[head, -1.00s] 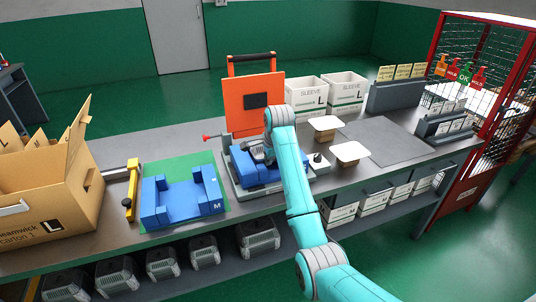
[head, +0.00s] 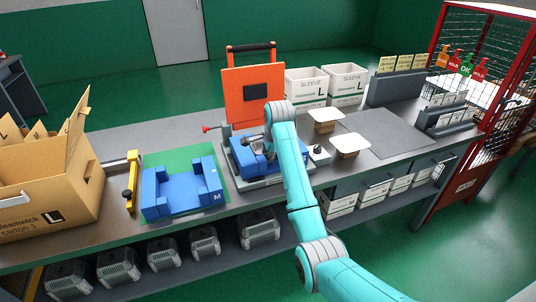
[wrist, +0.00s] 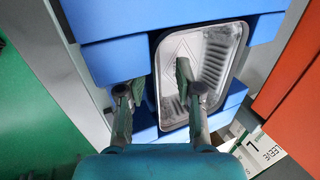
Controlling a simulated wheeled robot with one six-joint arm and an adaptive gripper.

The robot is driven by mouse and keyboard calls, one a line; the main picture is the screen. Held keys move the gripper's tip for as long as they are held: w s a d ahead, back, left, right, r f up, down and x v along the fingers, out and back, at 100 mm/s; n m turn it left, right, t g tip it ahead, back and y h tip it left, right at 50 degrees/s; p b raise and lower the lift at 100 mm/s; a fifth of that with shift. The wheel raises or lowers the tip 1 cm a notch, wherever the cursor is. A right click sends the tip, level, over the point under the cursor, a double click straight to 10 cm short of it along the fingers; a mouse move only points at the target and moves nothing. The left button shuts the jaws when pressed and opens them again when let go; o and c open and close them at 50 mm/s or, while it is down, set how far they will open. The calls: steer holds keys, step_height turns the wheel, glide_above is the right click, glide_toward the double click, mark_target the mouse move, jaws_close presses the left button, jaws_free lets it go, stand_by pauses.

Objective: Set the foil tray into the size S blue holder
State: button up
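The foil tray (wrist: 222,55) is a silver rectangular tray with a ribbed base. In the wrist view it sits in the recess of a blue holder (wrist: 110,45). This holder (head: 243,160) is in the grey press fixture in the head view; its size letter is not visible. My gripper (wrist: 158,82) is over the tray's left wall, one finger inside the tray and the other outside it, in the holder's side gap. The fingers look apart, with space around the wall. In the head view my arm hides most of the tray and my gripper.
Another blue holder, marked M (head: 183,192), stands empty on a green mat (head: 190,156) to the left. An orange raised lid (head: 240,98) stands behind the fixture. Two white-topped stacks (head: 350,142) are to the right. An open carton (head: 75,190) stands far left.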

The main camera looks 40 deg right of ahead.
steer(key=v, duration=0.7)
steer(key=shift+r, duration=0.2)
steer(key=shift+s, duration=0.1)
stand_by(0.3)
